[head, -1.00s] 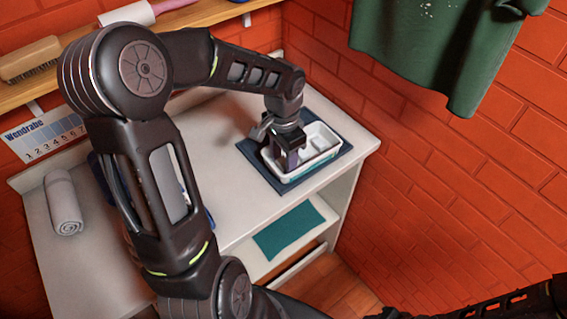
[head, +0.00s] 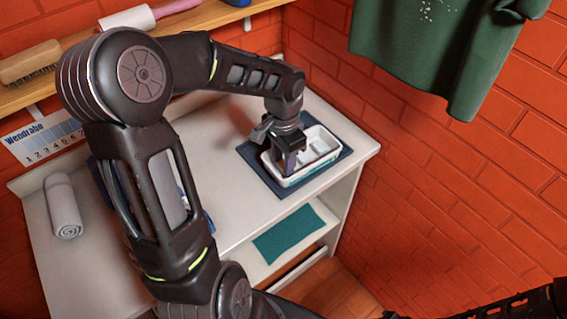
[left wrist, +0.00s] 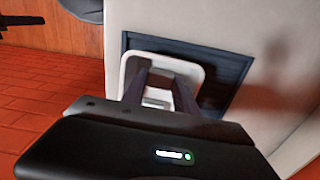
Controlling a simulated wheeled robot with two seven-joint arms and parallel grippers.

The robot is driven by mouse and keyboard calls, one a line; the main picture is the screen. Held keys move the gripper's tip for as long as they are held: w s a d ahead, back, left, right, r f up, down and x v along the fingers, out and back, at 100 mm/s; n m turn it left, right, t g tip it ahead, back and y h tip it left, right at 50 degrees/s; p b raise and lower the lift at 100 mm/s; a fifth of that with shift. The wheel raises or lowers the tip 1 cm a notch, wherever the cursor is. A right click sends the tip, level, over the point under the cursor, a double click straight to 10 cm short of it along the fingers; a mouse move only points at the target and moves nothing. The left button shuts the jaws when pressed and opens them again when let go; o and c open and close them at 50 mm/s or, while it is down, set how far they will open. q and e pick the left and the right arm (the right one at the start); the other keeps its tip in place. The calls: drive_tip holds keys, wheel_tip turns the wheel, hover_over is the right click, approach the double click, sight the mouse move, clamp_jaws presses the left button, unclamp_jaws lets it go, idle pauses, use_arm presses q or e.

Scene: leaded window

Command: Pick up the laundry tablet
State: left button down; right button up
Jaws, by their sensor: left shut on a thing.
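A white tray (head: 331,133) sits on a dark blue mat (head: 262,178) near the right end of the white counter. Pale blocks (head: 324,145) lie in the tray, to the right of my left gripper. My left gripper (head: 289,170) reaches down into the tray and is shut on a small pale block, which I take as the laundry tablet (left wrist: 157,97). The left wrist view shows this block between the fingers, partly hidden by the gripper body. In the head view the fingers hide it. My right arm crosses the lower right corner; its jaws are not clear.
The tray walls (left wrist: 193,72) stand close around the fingers. A rolled grey towel (head: 64,205) lies at the counter's left. A teal cloth (head: 290,233) lies on the lower shelf. A green garment (head: 440,50) hangs at the right by the brick wall.

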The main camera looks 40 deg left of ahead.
sight(283, 165)
use_arm(q)
wheel_tip(283, 165, up, 10)
drive_tip(key=b, duration=0.1)
drive_tip(key=shift+f, duration=0.2)
idle(0.8)
